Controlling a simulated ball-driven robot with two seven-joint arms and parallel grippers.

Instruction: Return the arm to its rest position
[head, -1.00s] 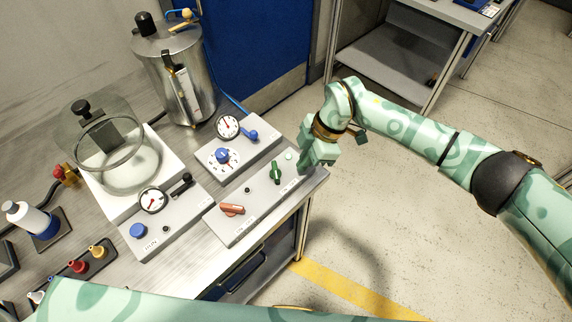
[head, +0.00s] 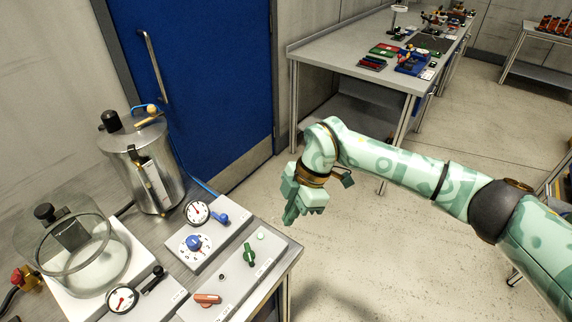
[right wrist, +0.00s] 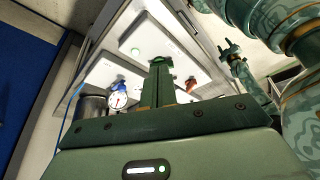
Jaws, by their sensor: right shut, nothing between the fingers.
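My right arm comes in from the right in the head view. Its gripper (head: 291,214) is shut and empty, in the air just beyond the back right corner of the bench, apart from the control panels. In the right wrist view the shut fingers (right wrist: 161,80) point toward the panels. The front panel (head: 238,278) bears a green handle (head: 249,254) and an orange-red handle (head: 207,298). The panel behind has a gauge (head: 197,212), a blue dial knob (head: 194,243) and a blue valve handle (head: 220,218). My left gripper does not show in the head view.
A steel canister (head: 148,165) and a glass chamber (head: 85,255) stand on the bench at left. A blue door (head: 200,80) is behind. A second workbench (head: 345,52) with small parts stands at the back. The floor (head: 400,240) below my right arm is clear.

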